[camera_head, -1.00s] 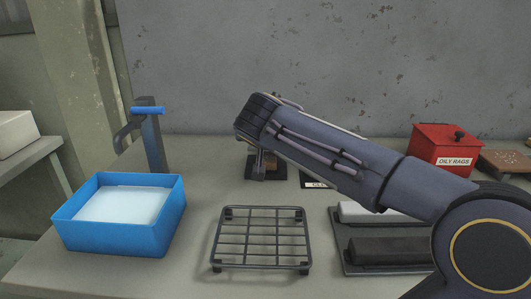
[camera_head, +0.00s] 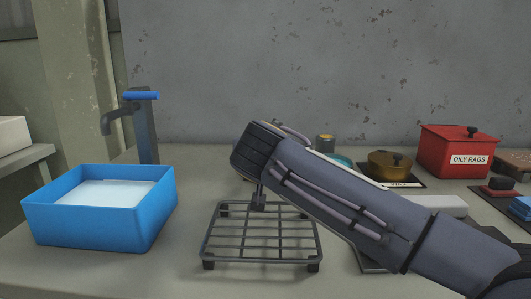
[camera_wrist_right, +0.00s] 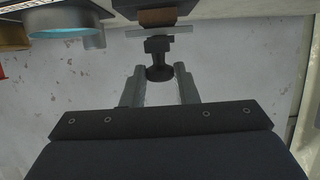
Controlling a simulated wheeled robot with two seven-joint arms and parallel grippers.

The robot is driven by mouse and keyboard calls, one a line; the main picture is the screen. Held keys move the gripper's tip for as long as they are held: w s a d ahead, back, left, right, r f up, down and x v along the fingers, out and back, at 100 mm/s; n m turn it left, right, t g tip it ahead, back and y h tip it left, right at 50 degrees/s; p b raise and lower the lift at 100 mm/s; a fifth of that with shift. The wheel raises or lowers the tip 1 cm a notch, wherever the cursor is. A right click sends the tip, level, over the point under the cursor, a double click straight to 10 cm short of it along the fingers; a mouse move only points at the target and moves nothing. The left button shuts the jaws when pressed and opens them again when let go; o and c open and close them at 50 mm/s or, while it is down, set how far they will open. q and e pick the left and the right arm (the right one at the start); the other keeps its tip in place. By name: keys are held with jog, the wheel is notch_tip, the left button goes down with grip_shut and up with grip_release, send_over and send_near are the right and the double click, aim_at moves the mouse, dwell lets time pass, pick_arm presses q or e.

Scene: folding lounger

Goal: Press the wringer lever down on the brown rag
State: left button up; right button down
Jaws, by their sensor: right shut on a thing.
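My right gripper (camera_head: 258,198) reaches in from the right and hangs low over the far part of the wire rack in the head view. In the right wrist view, its two fingers (camera_wrist_right: 160,75) are shut on a round black knob (camera_wrist_right: 160,73) on a short dark stem. Beyond the stem are a flat grey plate (camera_wrist_right: 165,31) and a brown piece (camera_wrist_right: 157,17), which may be the rag, against a dark block (camera_wrist_right: 150,6). I cannot tell the lever's angle. My forearm hides much of the area behind it in the head view. My left gripper is out of view.
A blue basin of water (camera_head: 95,222) and a tap with a blue handle (camera_head: 143,125) are at the left. The wire rack (camera_head: 262,238) stands in front. Behind my arm are a brass lidded pot (camera_head: 388,165) and a red OILY RAGS bin (camera_head: 465,150).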

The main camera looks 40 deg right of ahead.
jog(key=shift+a+f, duration=0.1)
jog(key=shift+f, duration=0.35)
jog(key=c, duration=1.5)
grip_release()
jog(key=o, duration=0.3)
jog(key=shift+s+r, duration=0.1)
jog(key=shift+o, duration=0.2)
jog(key=shift+r, duration=0.1)
jog(key=p+v, duration=0.1)
jog(key=v, duration=0.6)
jog(key=shift+s+a+p, duration=0.2)
jog(key=shift+a+p, duration=0.05)
jog(key=shift+p, duration=0.05)
jog(key=shift+r, duration=0.1)
jog(key=shift+c, duration=0.2)
